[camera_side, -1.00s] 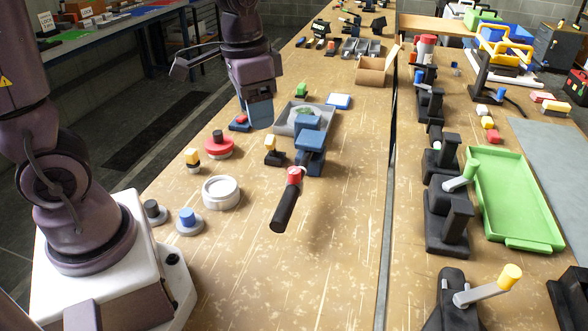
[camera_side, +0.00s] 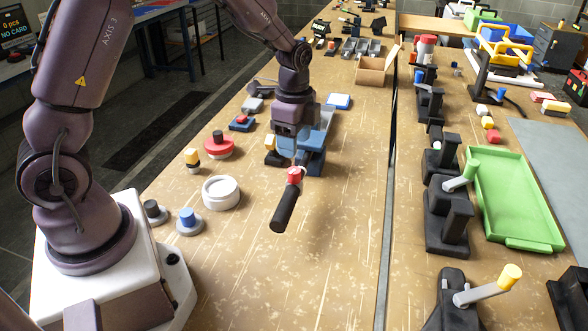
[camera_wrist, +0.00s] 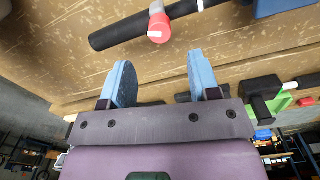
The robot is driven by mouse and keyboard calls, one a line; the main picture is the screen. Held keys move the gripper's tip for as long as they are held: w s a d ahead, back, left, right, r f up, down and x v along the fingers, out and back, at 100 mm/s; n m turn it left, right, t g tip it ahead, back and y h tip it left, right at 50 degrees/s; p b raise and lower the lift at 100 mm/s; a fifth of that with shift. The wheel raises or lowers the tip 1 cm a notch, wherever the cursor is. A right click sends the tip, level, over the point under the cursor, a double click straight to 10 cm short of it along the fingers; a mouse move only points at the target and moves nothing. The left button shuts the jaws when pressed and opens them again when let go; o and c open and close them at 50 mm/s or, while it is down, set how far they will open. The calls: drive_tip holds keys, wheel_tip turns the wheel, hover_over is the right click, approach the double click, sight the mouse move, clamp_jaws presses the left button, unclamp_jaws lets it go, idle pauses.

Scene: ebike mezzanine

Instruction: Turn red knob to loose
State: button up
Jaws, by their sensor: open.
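A blue clamp-like fixture (camera_side: 314,164) stands mid-bench, with a red knob-like collar (camera_side: 294,176) and a black handle (camera_side: 284,208) pointing to the front left. The red collar (camera_wrist: 159,27) and black handle (camera_wrist: 118,34) also show in the wrist view, beyond my fingertips. Another red round knob (camera_side: 219,148) with a dark top sits on the bench to the left. My gripper (camera_wrist: 160,72) is open, with nothing between its blue fingers. In the side view it hangs over the blue fixture, behind the red collar, and partly hides the fixture. Contact with the fixture cannot be told.
A yellow-topped knob (camera_side: 192,158), a white round dial (camera_side: 221,192) and a blue button (camera_side: 188,219) stand left of the handle. Black fixtures (camera_side: 446,222) and a green tray (camera_side: 513,200) lie to the right. Bare bench lies in front of the handle.

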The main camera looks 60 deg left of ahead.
sight(294, 170)
wheel_tip(294, 170, down, 8)
drive_tip(key=shift+r, duration=0.1)
drive_tip(key=shift+c, duration=0.5)
drive_tip(key=c, duration=0.8)
